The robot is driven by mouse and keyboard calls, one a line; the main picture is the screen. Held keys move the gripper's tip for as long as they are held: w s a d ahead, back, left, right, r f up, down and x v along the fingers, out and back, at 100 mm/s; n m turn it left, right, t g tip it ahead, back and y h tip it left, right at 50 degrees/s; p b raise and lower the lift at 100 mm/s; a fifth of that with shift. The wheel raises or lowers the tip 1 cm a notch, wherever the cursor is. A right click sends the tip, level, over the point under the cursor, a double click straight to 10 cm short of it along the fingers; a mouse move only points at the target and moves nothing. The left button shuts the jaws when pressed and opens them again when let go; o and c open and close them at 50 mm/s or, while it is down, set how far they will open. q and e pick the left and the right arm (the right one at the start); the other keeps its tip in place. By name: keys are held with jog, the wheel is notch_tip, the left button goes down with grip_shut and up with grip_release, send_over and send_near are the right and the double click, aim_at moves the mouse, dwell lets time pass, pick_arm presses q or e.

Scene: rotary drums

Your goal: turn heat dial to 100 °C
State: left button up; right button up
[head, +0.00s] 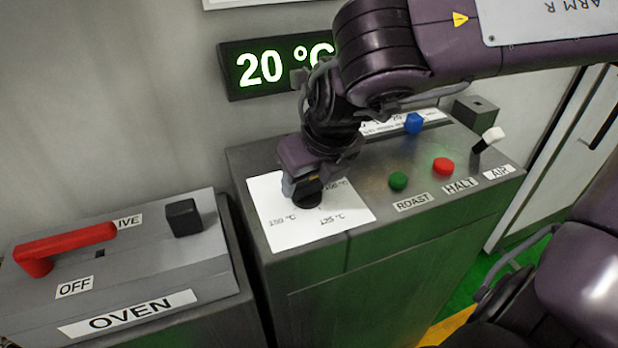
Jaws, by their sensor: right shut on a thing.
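The heat dial (306,200) is a black knob on a white plate (350,217) with printed temperatures, on top of a grey metal console. The marks 150 °C and 125 °C show at the front of the plate, and a mark near the back right is partly covered. My right gripper (303,188) points down from above and is shut on the dial. The gripper hides most of the dial, so its pointer direction cannot be told. My left gripper is not in view.
Right of the dial are a green ROAST button (398,181), a red HALT button (443,166), a blue knob (414,123) and a white-tipped AIR lever (490,138). An OVEN box (150,275) with a red handle (70,245) stands at the left, across a narrow gap.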

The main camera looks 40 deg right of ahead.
dwell(0.4)
jog(key=o, duration=1)
jog(key=v, duration=0.8)
jog(key=shift+w, duration=0.1)
